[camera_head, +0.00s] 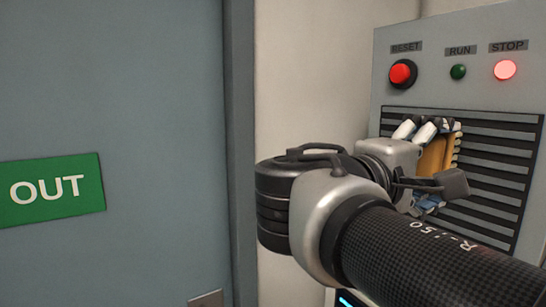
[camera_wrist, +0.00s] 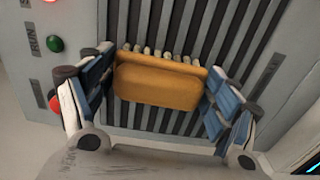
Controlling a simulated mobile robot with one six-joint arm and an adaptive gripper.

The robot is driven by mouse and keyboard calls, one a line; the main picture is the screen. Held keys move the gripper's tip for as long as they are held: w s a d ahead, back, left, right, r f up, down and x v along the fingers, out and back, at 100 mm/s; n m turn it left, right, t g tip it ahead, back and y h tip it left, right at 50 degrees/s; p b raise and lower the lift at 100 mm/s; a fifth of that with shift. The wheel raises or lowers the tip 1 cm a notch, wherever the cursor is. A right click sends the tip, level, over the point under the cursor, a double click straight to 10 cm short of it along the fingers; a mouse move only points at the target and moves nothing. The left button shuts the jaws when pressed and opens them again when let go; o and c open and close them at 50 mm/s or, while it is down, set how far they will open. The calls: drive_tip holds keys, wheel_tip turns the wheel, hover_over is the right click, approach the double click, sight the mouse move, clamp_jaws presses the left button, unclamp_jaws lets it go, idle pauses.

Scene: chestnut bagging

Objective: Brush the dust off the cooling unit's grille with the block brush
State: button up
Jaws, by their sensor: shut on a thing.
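The block brush (camera_head: 436,157), a tan wooden block with pale bristle tufts, is held in my gripper (camera_head: 430,165). In the wrist view the brush (camera_wrist: 158,82) sits between the two blue-padded fingers of my gripper (camera_wrist: 160,88), with its bristles towards the grille (camera_wrist: 185,30). The cooling unit's grille (camera_head: 500,165) is a panel of dark horizontal slats on the grey unit (camera_head: 455,90). The bristles are at or very close to the left part of the slats; I cannot tell if they touch. My arm hides the grille's lower left. I cannot make out dust clearly.
Above the grille are a red RESET button (camera_head: 403,73), a green RUN light (camera_head: 458,72) and a lit red STOP light (camera_head: 504,70). A grey-blue door (camera_head: 110,90) with a green OUT sign (camera_head: 50,190) stands at the left, beside a pale wall (camera_head: 310,90).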

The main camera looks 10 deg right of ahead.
drive_tip(key=w+a+p, duration=0.1)
drive_tip(key=w+a, duration=0.1)
drive_tip(key=w, duration=0.5)
drive_tip(key=shift+w+a, duration=0.4)
idle(0.3)
drive_tip(key=shift+b+v, duration=0.3)
drive_tip(key=shift+v, duration=2.65)
drive_tip(key=shift+v, duration=1.45)
